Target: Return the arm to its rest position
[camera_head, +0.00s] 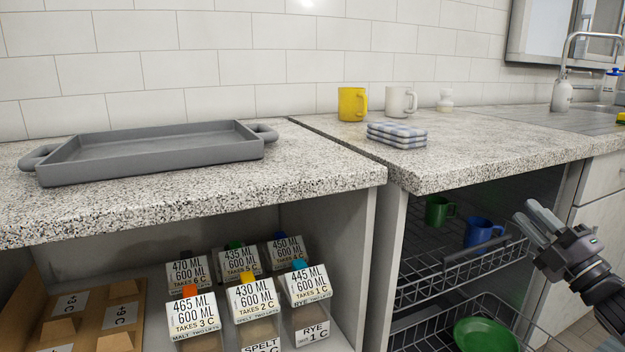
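My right gripper (526,211) is at the right side of the head view, in front of the wire rack and the open cabinet bay. Its pale fingers point up and left and lie close together in this view. I see nothing held between them, but the gap is too unclear to tell open from shut. The blue mug (481,232) shows just left of the fingers, apart from them in the picture. My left gripper and arm are not in view.
A pull-out wire rack (447,265) holds the blue mug and a green mug (437,211); a green plate (486,335) lies below. A grey tray (150,157), yellow mug (352,105), white mug (400,101) and folded cloths (397,136) sit on the counters (310,175). Labelled containers (252,314) fill the lower shelf.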

